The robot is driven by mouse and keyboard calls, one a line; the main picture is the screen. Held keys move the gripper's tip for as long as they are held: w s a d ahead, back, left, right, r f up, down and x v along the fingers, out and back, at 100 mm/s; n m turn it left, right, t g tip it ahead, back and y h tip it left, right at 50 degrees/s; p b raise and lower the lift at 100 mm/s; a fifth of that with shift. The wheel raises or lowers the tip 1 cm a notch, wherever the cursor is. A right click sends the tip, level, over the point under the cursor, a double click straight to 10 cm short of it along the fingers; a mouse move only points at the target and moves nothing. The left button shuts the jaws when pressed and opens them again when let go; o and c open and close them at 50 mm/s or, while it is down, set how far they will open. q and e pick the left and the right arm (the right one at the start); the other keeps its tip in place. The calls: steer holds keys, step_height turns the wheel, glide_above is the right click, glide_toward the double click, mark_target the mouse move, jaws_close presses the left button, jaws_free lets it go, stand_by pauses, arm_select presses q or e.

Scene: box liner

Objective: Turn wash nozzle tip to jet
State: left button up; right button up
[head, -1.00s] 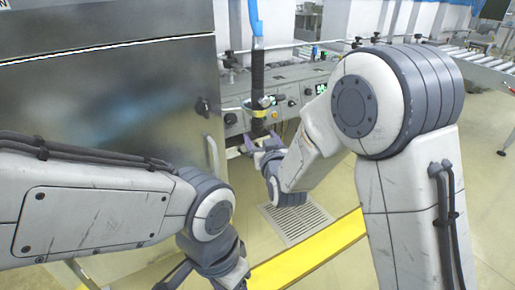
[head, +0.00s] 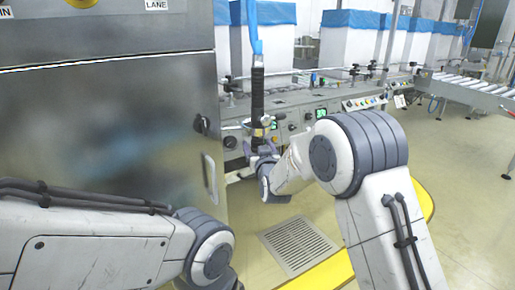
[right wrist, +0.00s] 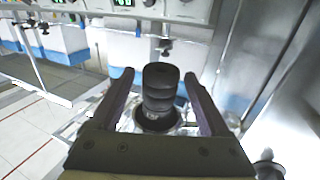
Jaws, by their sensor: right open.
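The wash nozzle (head: 257,95) hangs upright from a blue hose, with a long black grip and a brass-coloured fitting near its lower end. Its black ribbed tip (right wrist: 160,84) shows in the right wrist view. My right gripper (head: 262,150) is at the lower end of the nozzle. In the right wrist view, my right gripper's fingers (right wrist: 158,78) stand open on either side of the tip, with a visible gap on each side. In the head view the gripper and arm partly hide the tip. My left forearm shows at lower left, but its gripper is out of frame.
A steel cabinet (head: 100,130) with a door handle fills the left. A grey machine panel (head: 300,112) with knobs and buttons stands behind the nozzle. A floor grate (head: 298,245) and yellow edging lie below. Blue-lined white boxes (head: 345,45) and a roller conveyor (head: 475,85) are behind.

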steer(key=shift+w, duration=0.2)
steer(key=shift+c, duration=0.3)
jaws_close()
steer(key=shift+a, duration=0.1)
